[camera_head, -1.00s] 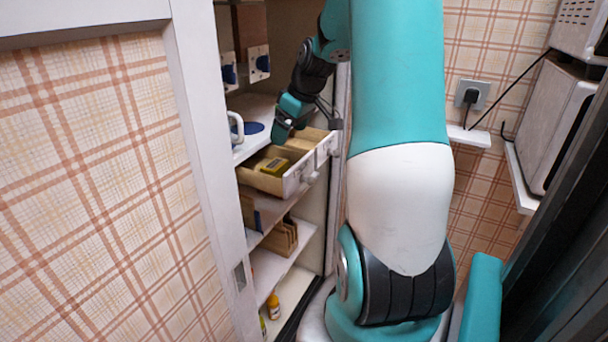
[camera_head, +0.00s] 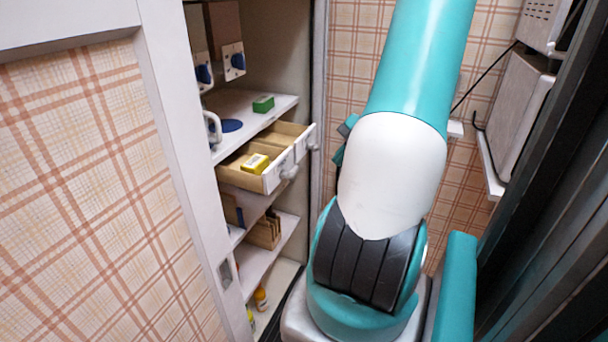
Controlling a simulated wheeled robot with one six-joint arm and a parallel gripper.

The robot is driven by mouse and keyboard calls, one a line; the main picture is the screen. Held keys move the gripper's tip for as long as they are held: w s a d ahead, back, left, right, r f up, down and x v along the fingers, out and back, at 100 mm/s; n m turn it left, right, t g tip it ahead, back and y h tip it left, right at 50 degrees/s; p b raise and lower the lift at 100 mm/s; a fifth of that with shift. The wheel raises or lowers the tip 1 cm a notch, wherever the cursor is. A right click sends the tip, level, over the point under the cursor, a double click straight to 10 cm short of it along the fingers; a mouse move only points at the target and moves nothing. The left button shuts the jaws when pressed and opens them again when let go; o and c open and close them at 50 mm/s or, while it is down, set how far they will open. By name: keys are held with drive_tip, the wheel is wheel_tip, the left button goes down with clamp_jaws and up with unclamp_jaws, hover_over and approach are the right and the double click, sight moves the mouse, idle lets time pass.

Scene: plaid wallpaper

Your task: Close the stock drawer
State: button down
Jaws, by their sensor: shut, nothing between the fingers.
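Two wooden drawer compartments stand side by side below a white shelf, pulled out of the cupboard. I cannot tell whether they are one divided drawer or two drawers, nor which is the stock drawer. The nearer one (camera_head: 276,181) has a white front and knob and holds a yellow box (camera_head: 256,163). The farther one (camera_head: 305,143) also has a white front and knob, and the part of its inside that shows looks empty. My gripper is hidden behind my teal and white arm. Only a small teal and grey piece shows at the arm's left edge, apart from the drawers in the picture.
The shelf (camera_head: 285,103) above holds a green box (camera_head: 263,104), a blue disc (camera_head: 231,126) and a white mug (camera_head: 212,128). Lower shelves hold wooden pieces (camera_head: 264,231) and small bottles (camera_head: 260,298). A white cupboard frame (camera_head: 176,120) stands at left.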

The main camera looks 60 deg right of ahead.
drive_tip(key=w+a+f+p, duration=0.2)
drive_tip(key=w+f+p, duration=0.1)
drive_tip(key=w+f, duration=0.3)
drive_tip(key=shift+w+a+f, duration=0.2)
drive_tip(key=shift+w+a, duration=0.15)
drive_tip(key=shift+w, duration=0.95)
